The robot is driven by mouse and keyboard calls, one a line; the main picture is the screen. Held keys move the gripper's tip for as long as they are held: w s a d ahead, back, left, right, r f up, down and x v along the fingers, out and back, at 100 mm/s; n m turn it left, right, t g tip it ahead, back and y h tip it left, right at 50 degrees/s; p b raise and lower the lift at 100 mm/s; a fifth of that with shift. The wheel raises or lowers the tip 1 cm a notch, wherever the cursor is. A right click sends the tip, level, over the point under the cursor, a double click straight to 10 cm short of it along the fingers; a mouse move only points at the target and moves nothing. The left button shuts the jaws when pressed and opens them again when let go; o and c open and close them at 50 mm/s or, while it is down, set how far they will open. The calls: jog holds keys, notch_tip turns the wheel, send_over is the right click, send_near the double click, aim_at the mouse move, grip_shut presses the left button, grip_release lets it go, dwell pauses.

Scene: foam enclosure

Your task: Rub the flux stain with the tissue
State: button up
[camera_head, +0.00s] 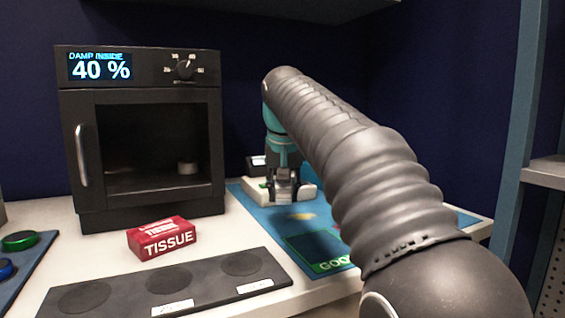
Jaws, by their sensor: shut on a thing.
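My gripper (283,190) is at the back of the blue mat (325,222), pointing down beside a small white-and-black object (257,188). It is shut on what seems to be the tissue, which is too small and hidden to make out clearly. A yellowish patch (300,216) on the mat, just in front of the gripper, may be the flux stain. I cannot tell whether the gripper touches anything below it. A red box marked TISSUE (162,238) sits on the white bench to the left.
A black oven-like cabinet (140,135) reads 40 % and holds a small pale item (187,167). A dark plate with round recesses (165,287) lies in front. Green (20,240) and blue (7,268) buttons are at far left. My arm hides the mat's right part.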

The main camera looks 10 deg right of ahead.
aim_at(284, 190)
jog(key=shift+r, duration=2.1)
jog(key=shift+d, duration=0.1)
